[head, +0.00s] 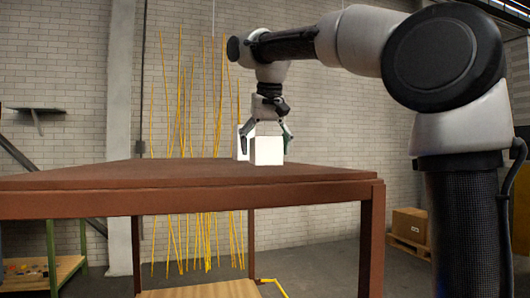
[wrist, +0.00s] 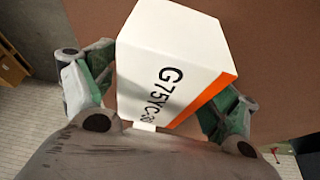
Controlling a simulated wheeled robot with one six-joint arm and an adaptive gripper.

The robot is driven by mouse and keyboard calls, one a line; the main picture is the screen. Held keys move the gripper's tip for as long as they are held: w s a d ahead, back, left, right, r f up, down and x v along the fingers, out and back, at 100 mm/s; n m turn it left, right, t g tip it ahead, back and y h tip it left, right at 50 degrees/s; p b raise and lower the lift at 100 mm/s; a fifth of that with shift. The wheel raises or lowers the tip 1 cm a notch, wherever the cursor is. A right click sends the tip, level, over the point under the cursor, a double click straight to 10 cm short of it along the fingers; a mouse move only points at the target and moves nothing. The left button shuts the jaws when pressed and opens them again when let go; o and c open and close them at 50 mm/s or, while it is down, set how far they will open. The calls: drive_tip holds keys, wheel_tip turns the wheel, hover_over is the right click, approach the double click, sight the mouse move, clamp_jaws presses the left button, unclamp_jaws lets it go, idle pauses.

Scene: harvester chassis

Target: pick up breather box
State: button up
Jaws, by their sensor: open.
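A white box (head: 267,151), which I take for the breather box, stands on the brown table top. In the wrist view the white box (wrist: 175,55) has black lettering starting "G75YC" and an orange strip along one edge. My gripper (head: 267,138) is over it, pointing down, with one finger on each side. In the wrist view the box sits between the open green-and-grey fingers of my gripper (wrist: 165,95). I cannot tell whether either finger touches it. The box's underside is hidden.
Another white item (head: 241,143) stands just behind and left of the box, partly hidden. The brown table (head: 130,181) is otherwise bare. Yellow rods (head: 180,100) stand behind it. A cardboard box (head: 411,225) sits on a pallet at the right.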

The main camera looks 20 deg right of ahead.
drive_tip(key=c, duration=1.2)
drive_tip(key=shift+c, duration=0.2)
